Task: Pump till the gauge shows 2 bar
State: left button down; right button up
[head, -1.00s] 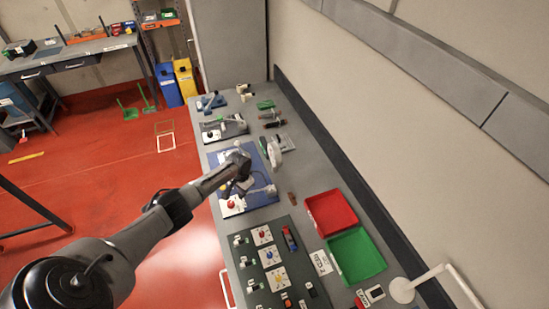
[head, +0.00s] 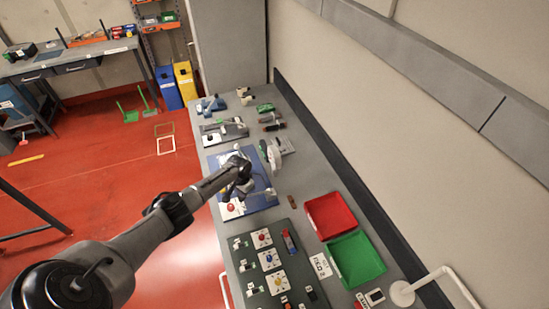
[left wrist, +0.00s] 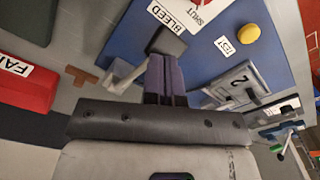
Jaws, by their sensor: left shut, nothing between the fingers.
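The blue board (head: 265,199) lies on the bench, with a red knob (head: 230,207) on a white plate at its near corner. In the left wrist view the board (left wrist: 207,48) carries a BLEED/SHUT label (left wrist: 180,12), a yellow button (left wrist: 247,33) and a grey plate marked 2 (left wrist: 238,88). My left gripper (head: 241,187) is over the board, shut and empty. In the left wrist view its fingers (left wrist: 165,75) overlap a grey block on a light bar (left wrist: 122,78); contact cannot be told. I cannot read a gauge. My right gripper is not in view.
A red tray (head: 331,214) and a green tray (head: 357,258) stand to the right. A dark panel with several knobs (head: 268,262) is in front. Another equipment board (head: 224,131) lies beyond the blue one. A white lamp (head: 402,293) is at the lower right.

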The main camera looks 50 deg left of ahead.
pick_arm(q)
jog(key=shift+w+r+p, duration=0.2)
jog(key=shift+r+p, duration=2.1)
jog(key=shift+r, duration=0.45)
notch_tip(320, 180, up, 3)
jog(key=shift+w+d+f+p, duration=0.15)
jog(key=shift+f+p, duration=0.05)
jog(key=shift+p, duration=0.95)
